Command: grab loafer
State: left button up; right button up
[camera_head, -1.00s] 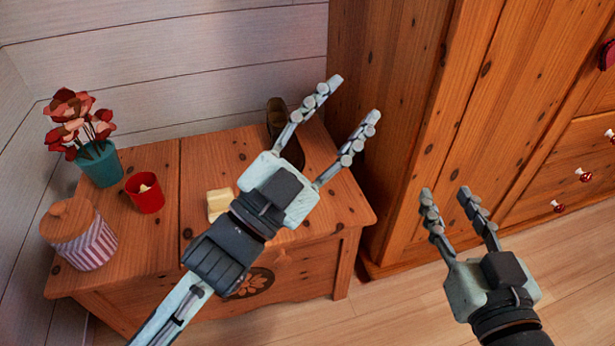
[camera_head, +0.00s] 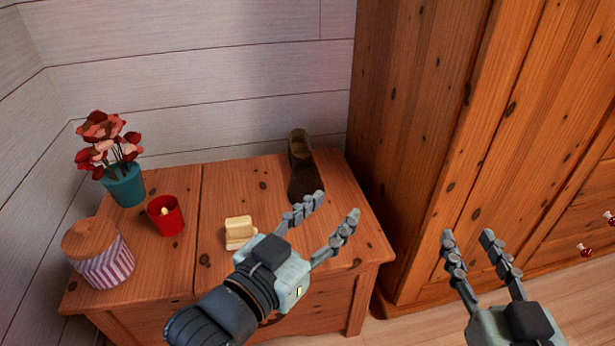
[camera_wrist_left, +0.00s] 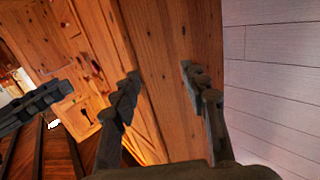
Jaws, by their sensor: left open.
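The loafer (camera_head: 302,168) is dark brown and stands at the back right of the wooden chest (camera_head: 220,190), close to the wall and the wardrobe. Its heel end points to the wall and its toe toward me. My left gripper (camera_head: 331,215) is open and empty, nearer to me than the loafer, with one finger close to the toe in the head view. In the left wrist view my left gripper (camera_wrist_left: 165,85) shows open fingers, with no loafer between them. My right gripper (camera_head: 467,236) is open and empty, in front of the wardrobe at the right.
A pale yellow block-like object (camera_head: 240,232) lies mid-chest. A red cup (camera_head: 166,216), a teal flower pot (camera_head: 124,186) and a striped jar (camera_head: 102,258) with a wooden lid stand at the left. The tall wardrobe (camera_head: 415,150) borders the chest's right side.

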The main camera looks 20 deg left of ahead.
aim_at(305, 179)
jog(key=i+l+u, duration=0.1)
jog(key=l, duration=0.2)
jog(key=i+l+u, duration=0.1)
jog(key=l, duration=0.25)
jog(key=l+u, duration=0.15)
jog(key=l, duration=0.15)
jog(key=i+l+u, duration=0.1)
jog(key=i+l, duration=0.15)
jog(key=l, duration=0.3)
jog(key=i+l+u, duration=0.15)
jog(key=i+l, duration=0.1)
jog(key=i, duration=0.2)
